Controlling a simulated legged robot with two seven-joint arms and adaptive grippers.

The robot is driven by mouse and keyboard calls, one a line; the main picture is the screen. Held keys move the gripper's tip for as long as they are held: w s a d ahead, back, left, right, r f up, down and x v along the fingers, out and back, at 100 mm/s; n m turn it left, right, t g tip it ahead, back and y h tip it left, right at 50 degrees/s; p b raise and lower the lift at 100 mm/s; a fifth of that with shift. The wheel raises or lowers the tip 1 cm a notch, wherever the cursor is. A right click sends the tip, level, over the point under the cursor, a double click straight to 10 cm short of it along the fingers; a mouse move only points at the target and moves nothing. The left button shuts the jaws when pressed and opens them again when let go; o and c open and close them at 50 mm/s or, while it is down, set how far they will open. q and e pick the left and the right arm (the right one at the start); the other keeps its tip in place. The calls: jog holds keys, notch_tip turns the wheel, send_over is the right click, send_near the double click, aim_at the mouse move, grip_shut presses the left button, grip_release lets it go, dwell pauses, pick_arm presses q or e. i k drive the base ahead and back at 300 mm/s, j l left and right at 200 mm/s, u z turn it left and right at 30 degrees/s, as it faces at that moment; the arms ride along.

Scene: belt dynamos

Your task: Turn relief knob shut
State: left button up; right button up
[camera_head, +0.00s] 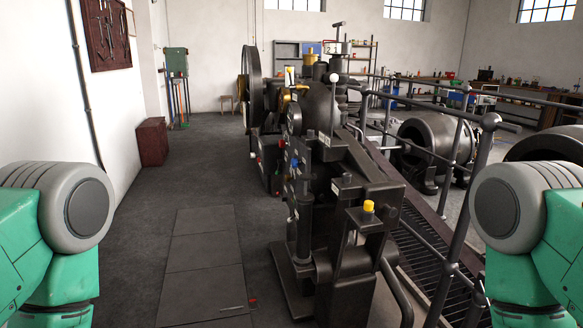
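A large dark machine (322,160) with wheels, levers and pipes stands in the middle of the head view. A small yellow knob (368,206) sits on its near right block. A white ball-topped lever (333,78) stands upright above the machine. A red part (281,143) and a blue part (294,162) show on its left side. I cannot tell which of these, if any, is the relief knob, nor how far it is turned. My green and grey arm links show at both lower sides, apart from the machine. Both grippers are out of view.
A dark metal railing (477,175) runs along the machine's right side, beside a grated walkway (430,235). A big round dynamo casing (428,140) lies beyond it. Floor plates (203,262) lie flat at the left, where the floor is open. A brown box (152,142) stands by the left wall.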

aim_at(294, 163)
jog(key=z, duration=0.25)
jog(key=i+j+z, duration=0.65)
jog(key=j+z, duration=0.2)
